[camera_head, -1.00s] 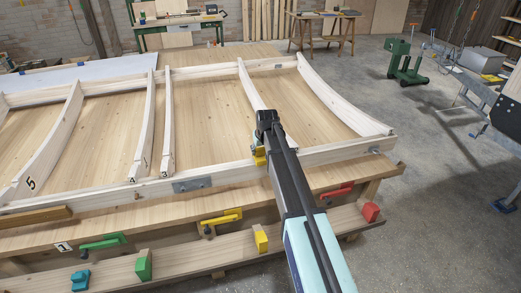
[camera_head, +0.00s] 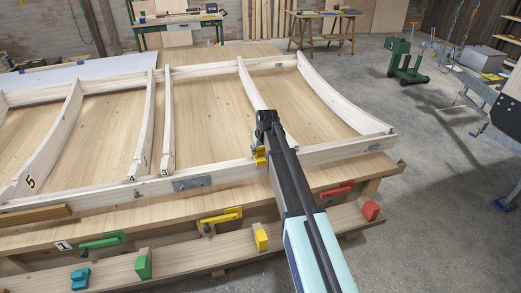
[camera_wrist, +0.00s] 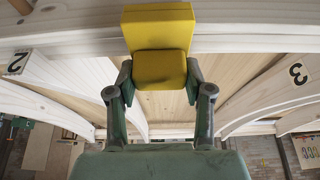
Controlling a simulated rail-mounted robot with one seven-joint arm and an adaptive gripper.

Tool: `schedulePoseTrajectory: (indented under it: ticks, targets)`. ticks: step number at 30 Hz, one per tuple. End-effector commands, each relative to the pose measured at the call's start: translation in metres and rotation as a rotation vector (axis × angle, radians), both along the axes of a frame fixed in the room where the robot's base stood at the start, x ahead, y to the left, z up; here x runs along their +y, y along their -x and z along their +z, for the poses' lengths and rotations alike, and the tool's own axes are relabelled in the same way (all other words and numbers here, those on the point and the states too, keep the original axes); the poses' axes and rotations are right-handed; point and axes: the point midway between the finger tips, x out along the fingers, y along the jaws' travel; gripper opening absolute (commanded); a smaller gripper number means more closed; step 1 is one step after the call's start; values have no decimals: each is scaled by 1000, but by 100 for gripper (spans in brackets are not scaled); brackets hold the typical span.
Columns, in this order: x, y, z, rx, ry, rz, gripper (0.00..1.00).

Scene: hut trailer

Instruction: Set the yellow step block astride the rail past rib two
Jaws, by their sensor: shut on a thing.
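The yellow step block (camera_head: 259,155) is at the front rail (camera_head: 225,172), partly hidden by my arm in the head view. In the wrist view the yellow block (camera_wrist: 158,28) sits between the fingers of my gripper (camera_wrist: 160,76) and overlaps the pale rail (camera_wrist: 60,42). My gripper (camera_head: 264,146) is shut on it. Rib two, with its "2" label (camera_wrist: 18,62), is left of the block, and rib three, with its "3" label (camera_wrist: 298,73), is right. Whether the block is seated on the rail cannot be told.
Rib three (camera_head: 168,125) and rib five (camera_head: 50,150) stand left of my arm. A metal plate (camera_head: 192,183) is on the rail's front. Red (camera_head: 337,190), yellow (camera_head: 222,216) and green (camera_head: 103,241) clamps line the bench edge. Another yellow block (camera_head: 261,239) is on the lower ledge.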

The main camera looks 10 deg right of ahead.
Motion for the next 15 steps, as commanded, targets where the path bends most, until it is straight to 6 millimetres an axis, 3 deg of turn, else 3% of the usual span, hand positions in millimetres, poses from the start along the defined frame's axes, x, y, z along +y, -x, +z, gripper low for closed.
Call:
schedulePoseTrajectory:
  ticks: [14, 15]
  targets:
    - [0, 0, -7, 0, 0, 0, 5]
    - [0, 0, -7, 0, 0, 0, 65]
